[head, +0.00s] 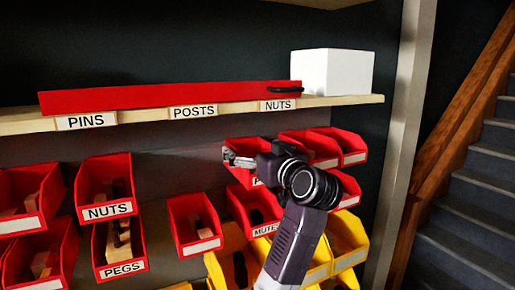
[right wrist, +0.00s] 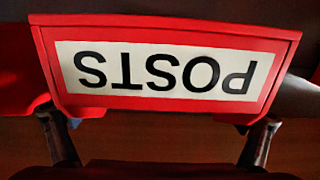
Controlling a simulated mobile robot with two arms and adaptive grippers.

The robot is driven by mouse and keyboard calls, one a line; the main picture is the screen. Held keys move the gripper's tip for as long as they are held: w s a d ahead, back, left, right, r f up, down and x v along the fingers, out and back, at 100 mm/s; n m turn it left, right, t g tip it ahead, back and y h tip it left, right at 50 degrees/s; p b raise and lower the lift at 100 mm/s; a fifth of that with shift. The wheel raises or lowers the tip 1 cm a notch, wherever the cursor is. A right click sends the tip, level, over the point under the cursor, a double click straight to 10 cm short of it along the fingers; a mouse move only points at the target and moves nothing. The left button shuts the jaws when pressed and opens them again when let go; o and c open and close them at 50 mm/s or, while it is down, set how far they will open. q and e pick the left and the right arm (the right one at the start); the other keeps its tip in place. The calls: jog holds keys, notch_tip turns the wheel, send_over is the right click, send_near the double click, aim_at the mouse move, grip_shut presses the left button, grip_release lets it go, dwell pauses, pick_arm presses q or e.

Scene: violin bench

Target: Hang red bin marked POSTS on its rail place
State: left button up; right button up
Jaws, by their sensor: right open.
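The red bin marked POSTS (right wrist: 168,72) fills the upper part of the right wrist view, its white label upside down. In the head view a red bin (head: 247,149) behind my right gripper (head: 239,160) is mostly hidden; only part of its label shows. My right gripper is open, with one finger on each side of the label in the wrist view; I cannot tell whether they touch the bin. I cannot tell whether the bin hangs on the rail. A POSTS label (head: 193,111) is on the shelf edge above a bare stretch of wall. My left gripper is not in view.
Red bins marked NUTS (head: 107,188), PEGS (head: 119,248) and MUTES (head: 254,210) hang around, with yellow bins (head: 348,237) low at right. The shelf (head: 235,107) carries a long red piece (head: 170,95) and a white box (head: 332,71). Bare wall (head: 175,165) lies left of my gripper.

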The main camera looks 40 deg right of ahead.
jog(key=shift+s, duration=0.1)
jog(key=c, duration=1.1)
jog(key=o, duration=0.5)
jog(key=c, duration=0.8)
